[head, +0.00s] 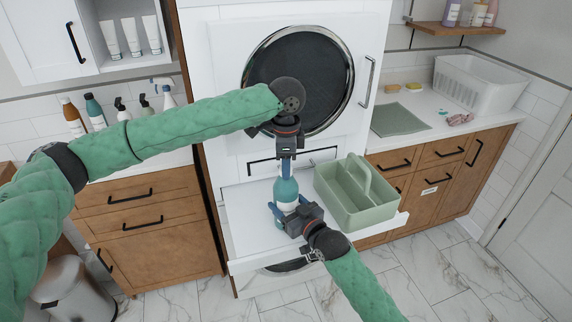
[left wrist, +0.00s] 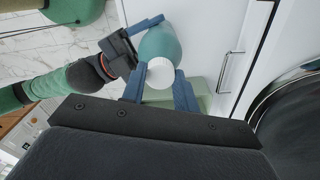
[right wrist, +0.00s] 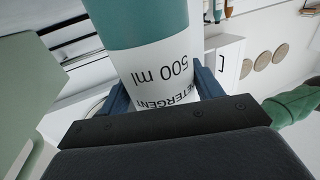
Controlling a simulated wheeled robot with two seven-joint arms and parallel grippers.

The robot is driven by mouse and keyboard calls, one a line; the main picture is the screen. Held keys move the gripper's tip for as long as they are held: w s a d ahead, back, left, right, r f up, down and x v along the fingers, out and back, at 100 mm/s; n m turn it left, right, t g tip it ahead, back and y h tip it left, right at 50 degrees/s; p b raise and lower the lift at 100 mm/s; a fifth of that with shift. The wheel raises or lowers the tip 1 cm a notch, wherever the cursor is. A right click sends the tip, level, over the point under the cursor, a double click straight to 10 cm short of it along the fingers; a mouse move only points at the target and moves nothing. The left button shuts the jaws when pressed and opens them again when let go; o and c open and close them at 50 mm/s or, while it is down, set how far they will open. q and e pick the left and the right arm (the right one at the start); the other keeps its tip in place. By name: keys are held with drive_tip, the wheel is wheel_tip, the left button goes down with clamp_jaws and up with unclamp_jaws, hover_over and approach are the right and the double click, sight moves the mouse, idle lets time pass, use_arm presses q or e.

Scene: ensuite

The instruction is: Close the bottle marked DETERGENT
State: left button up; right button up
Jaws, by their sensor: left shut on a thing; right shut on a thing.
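The DETERGENT bottle (head: 287,190), teal with a white label, stands upright on a white pull-out shelf (head: 245,222). My right gripper (head: 287,209) is shut around its lower body; the label reads upside down on the bottle (right wrist: 158,70) in the right wrist view. My left gripper (head: 286,172) points straight down at the bottle's top. In the left wrist view the white cap (left wrist: 159,73) sits between its fingers, in line with the teal bottle (left wrist: 160,42). The fingers are shut on the cap. Whether the cap is fully seated on the neck cannot be seen.
A green caddy (head: 350,205) with a handle stands on the shelf just right of the bottle. Behind is a white machine front with a round dark door (head: 300,70). Several other bottles (head: 95,111) stand on the left counter. A white basket (head: 478,85) stands on the right counter.

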use_arm(q)
drive_tip(key=m, duration=0.9)
drive_tip(key=shift+w+a, duration=0.1)
drive_tip(key=o, duration=1.2)
drive_tip(key=shift+c, duration=0.2)
wheel_tip(320, 180, up, 12)
